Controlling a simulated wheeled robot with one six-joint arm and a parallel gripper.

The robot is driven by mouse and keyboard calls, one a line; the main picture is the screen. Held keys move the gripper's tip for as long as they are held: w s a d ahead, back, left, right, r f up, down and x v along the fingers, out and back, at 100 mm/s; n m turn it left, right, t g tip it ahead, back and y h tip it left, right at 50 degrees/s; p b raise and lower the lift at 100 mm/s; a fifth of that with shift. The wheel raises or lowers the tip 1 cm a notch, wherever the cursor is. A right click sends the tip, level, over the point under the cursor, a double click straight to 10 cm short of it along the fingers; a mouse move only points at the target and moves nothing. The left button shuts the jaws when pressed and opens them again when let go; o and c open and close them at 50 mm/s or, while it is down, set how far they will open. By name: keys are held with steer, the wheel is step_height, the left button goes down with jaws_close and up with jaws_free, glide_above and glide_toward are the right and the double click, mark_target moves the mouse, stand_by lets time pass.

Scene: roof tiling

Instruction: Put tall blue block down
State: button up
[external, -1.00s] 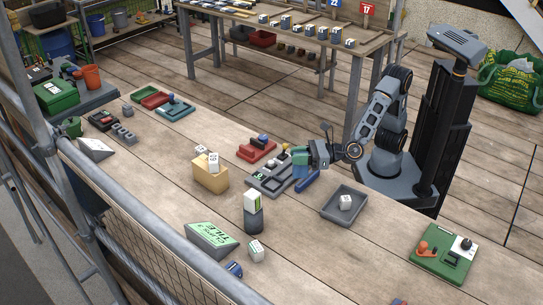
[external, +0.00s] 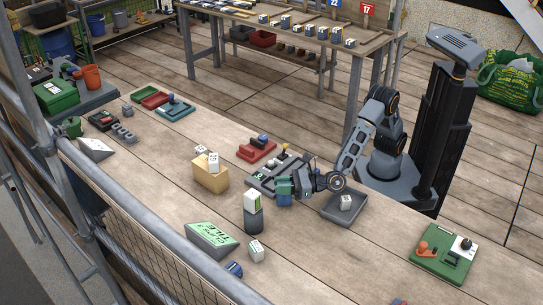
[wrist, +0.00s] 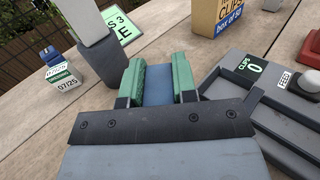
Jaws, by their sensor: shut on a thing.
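My gripper (external: 284,184) has green fingertips and is low over the work table, between the grey clip tray and the dark post with a white-and-green top. In the wrist view my gripper (wrist: 159,75) is shut on the tall blue block (wrist: 158,92), which shows as a blue strip between the two green pads. In the external view a little blue of the block (external: 285,201) shows below the fingertips. Most of the block is hidden, and I cannot tell whether its bottom touches the table.
The post (external: 253,218) stands close to the left of my gripper. The grey clip tray (external: 258,183) lies just behind, and a grey square tray (external: 330,212) with a white cube (external: 345,202) lies to the right. A yellow box (external: 210,176) stands farther left. Bare table lies in front.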

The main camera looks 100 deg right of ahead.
steer(key=shift+f, duration=0.15)
steer(key=o, duration=0.9)
